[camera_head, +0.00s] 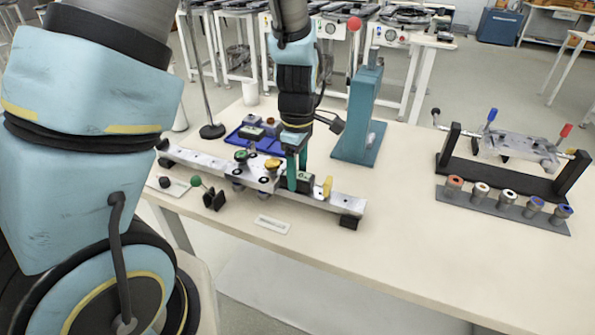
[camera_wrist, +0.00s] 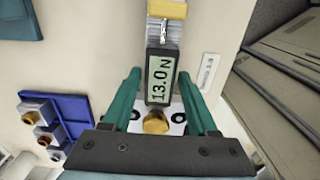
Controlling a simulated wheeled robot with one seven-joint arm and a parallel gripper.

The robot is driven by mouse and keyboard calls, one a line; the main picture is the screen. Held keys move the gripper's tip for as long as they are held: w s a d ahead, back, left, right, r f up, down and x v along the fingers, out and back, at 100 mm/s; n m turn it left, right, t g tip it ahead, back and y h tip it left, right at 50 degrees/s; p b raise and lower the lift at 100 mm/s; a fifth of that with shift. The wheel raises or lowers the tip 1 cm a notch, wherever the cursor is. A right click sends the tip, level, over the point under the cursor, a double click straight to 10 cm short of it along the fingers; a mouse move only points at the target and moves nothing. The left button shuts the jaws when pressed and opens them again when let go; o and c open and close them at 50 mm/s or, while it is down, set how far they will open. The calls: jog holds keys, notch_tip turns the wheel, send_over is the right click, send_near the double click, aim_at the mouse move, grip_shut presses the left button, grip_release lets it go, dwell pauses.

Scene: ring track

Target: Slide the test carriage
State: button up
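The test carriage (camera_head: 256,172) is a light metal plate with a green knob and a gold knob (camera_wrist: 155,122), sitting on a long metal rail (camera_head: 205,165). A dark force gauge (camera_head: 306,181) stands on the rail just right of the carriage; in the wrist view its display (camera_wrist: 160,78) reads 13.0 N. A yellow block (camera_head: 327,186) is at the gauge's far end. My gripper (camera_head: 297,173) points down at the gauge. In the wrist view its green fingers (camera_wrist: 160,80) are apart, one either side of the gauge, with narrow gaps showing. Contact lower down cannot be told.
A blue tray (camera_head: 243,141) with small parts lies behind the rail. A teal stand (camera_head: 358,125) rises behind right. A black-framed rig (camera_head: 508,165) and a row of cylinders (camera_head: 508,203) stand at right. A small label plate (camera_head: 272,224) lies in front.

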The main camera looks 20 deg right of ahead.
grip_shut()
dwell(1.1)
